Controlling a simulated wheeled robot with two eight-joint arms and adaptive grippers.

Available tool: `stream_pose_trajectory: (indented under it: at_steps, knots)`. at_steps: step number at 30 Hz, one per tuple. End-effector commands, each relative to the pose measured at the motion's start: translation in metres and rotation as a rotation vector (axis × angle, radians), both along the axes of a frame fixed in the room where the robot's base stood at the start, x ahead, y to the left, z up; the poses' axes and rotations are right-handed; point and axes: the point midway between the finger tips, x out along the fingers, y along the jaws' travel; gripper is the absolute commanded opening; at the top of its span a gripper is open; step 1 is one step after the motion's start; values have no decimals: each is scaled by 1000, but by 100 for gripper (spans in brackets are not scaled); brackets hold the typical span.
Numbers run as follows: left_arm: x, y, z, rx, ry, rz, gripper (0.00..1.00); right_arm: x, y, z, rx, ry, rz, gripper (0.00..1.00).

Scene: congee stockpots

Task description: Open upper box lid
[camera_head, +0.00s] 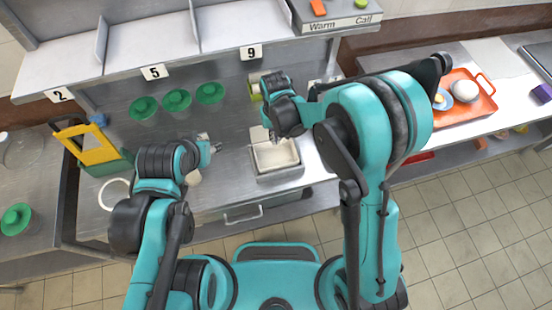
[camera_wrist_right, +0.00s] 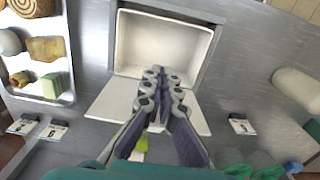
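The white box (camera_head: 275,155) stands on the steel counter in front of my body. In the right wrist view its open cavity (camera_wrist_right: 165,42) is empty. A flat white panel, seemingly its lid (camera_wrist_right: 108,105), lies across the cavity's lower edge in that view. My right gripper (camera_wrist_right: 163,78) is over the panel, with its fingertips close together near the cavity's edge. I cannot tell whether the fingers touch the panel. In the head view the right hand (camera_head: 272,132) is above the box's back part. My left gripper (camera_head: 213,146) is left of the box, small and unclear.
Green-lidded cups (camera_head: 176,99) stand at the back left, beside a yellow stand (camera_head: 88,147). A numbered shelf (camera_head: 150,45) overhangs the back. A metal tray of food (camera_wrist_right: 68,95) is beside the box. An orange tray (camera_head: 482,104) is far right.

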Motion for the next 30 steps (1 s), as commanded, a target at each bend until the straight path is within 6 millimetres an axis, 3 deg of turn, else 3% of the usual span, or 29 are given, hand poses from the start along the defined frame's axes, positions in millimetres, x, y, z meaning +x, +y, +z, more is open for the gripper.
stream_pose_trajectory:
  at_steps: [30]
  knots:
    - [0,0,-5,0,0,0,40,40,11,0,0,0,0,0]
